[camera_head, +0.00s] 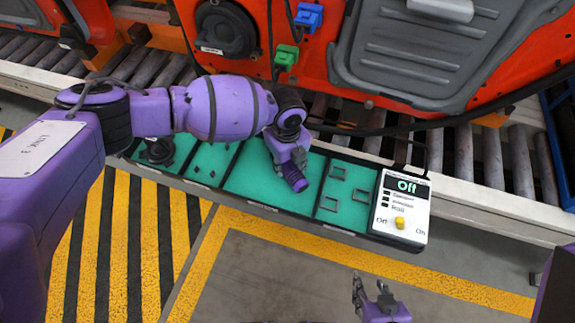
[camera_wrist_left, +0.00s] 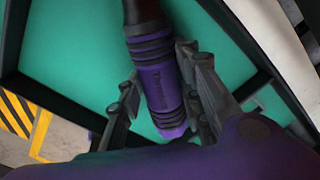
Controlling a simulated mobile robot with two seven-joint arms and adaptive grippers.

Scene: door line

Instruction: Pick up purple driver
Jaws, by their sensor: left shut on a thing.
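The purple driver (camera_wrist_left: 160,88) has a ridged purple handle and a dark shaft. In the left wrist view it lies between the two fingers of my left gripper (camera_wrist_left: 157,72), which is shut on its handle. In the head view the driver's ridged purple part (camera_head: 294,180) shows just below my left gripper (camera_head: 287,157), over the wide middle compartment of the green-lined tray (camera_head: 248,178). I cannot tell whether the driver still touches the tray floor. My right gripper (camera_head: 373,298) is at the bottom of the head view, empty, with its fingers apart.
The tray's left compartments hold dark parts (camera_head: 157,150); its right one holds square frames (camera_head: 337,173). A white control box (camera_head: 402,205) reading "Off" stands at the tray's right end. Behind run conveyor rollers (camera_head: 490,150) with orange door panels (camera_head: 312,80).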

